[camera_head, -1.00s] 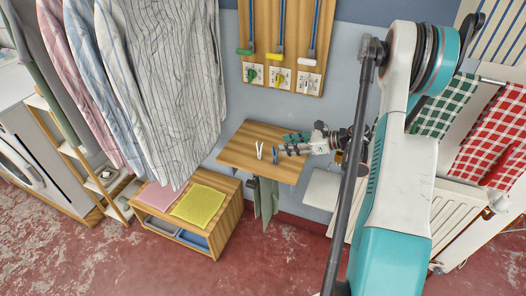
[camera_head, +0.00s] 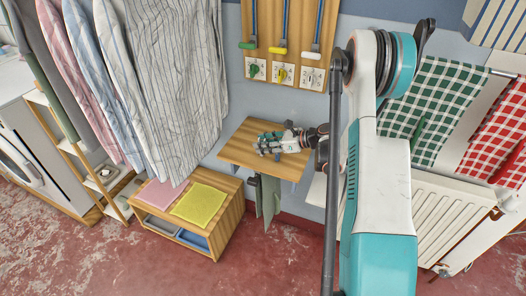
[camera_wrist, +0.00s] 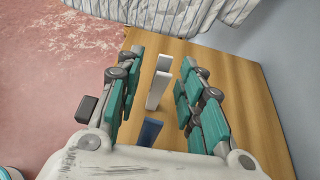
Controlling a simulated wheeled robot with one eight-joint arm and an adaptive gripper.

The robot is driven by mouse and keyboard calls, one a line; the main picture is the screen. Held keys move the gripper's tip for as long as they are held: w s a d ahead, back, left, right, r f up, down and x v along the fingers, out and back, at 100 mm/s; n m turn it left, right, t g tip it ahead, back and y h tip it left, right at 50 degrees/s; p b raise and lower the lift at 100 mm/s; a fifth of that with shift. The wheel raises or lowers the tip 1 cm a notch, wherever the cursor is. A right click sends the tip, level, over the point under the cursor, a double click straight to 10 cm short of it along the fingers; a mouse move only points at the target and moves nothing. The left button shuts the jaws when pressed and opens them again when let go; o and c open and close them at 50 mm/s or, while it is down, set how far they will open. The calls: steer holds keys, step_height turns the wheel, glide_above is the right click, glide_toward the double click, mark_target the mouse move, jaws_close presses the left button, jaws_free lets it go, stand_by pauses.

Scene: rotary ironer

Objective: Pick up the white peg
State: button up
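The white peg (camera_wrist: 157,88) stands on the wooden shelf (camera_wrist: 228,92) in the wrist view, two pale prongs showing. My gripper (camera_wrist: 163,60) is open, with one teal finger on each side of the peg. I see gaps between the fingers and the peg. A blue peg (camera_wrist: 151,131) stands closer to my palm, also between the fingers. In the head view my gripper (camera_head: 266,146) is low over the shelf (camera_head: 236,150) and covers both pegs.
A striped shirt (camera_head: 180,80) hangs to the left. A wall board (camera_head: 262,20) with coloured-handled tools is above the shelf. A low wooden unit (camera_head: 222,222) with pink and yellow cloths stands below left. Green cloths (camera_head: 268,200) hang under the shelf's front edge.

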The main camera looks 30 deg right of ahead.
steer(key=c, duration=0.8)
